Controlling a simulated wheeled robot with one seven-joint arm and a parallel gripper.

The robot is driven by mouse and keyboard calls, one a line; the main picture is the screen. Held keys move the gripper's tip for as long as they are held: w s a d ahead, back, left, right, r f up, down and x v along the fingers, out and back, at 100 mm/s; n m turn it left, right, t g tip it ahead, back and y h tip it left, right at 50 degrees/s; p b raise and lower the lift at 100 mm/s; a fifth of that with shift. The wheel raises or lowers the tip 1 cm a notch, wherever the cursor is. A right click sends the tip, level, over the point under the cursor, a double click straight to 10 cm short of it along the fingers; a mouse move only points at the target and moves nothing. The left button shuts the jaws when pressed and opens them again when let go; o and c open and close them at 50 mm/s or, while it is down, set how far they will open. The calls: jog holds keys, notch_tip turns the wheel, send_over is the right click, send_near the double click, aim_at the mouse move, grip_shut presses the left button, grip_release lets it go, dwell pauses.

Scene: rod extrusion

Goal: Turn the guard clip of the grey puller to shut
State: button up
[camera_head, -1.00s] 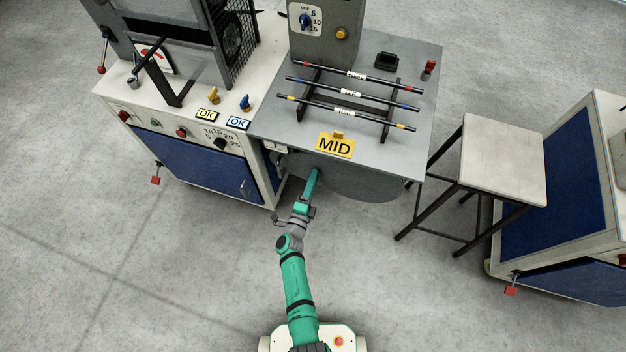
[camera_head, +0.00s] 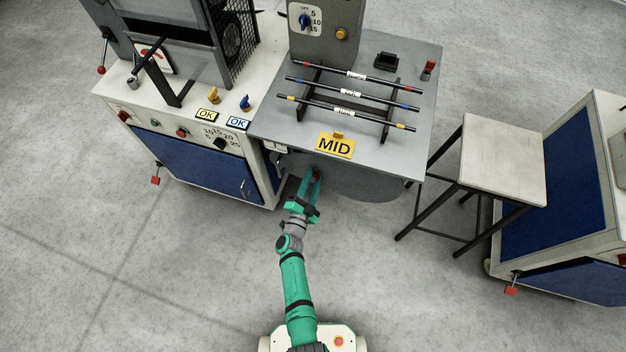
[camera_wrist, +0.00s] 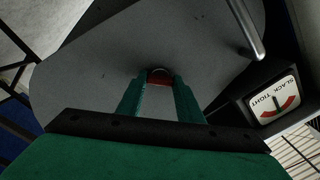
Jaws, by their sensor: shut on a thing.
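The grey puller (camera_head: 262,120) has a grey top, and a rounded grey body (camera_head: 365,186) shows below its front edge. My gripper (camera_head: 316,173) reaches under that edge, by the MID plate. In the wrist view its two green fingers (camera_wrist: 160,82) are closed on a small red piece, the guard clip (camera_wrist: 159,79). A dark round fitting sits just beyond the clip, against the grey face. The fingers hide the clip's sides, so I cannot tell whether it stands at shut.
A yellow MID plate (camera_head: 335,145) sits on the top's front edge. A slack-tight dial (camera_wrist: 274,102) and a metal bar (camera_wrist: 247,30) show in the wrist view. A white-topped stool (camera_head: 505,160) stands to the right. The floor at left is clear.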

jog(key=shift+f+n, duration=0.1)
jog(key=shift+n, duration=4.8)
jog(key=o, duration=1.1)
jog(key=v, duration=1.1)
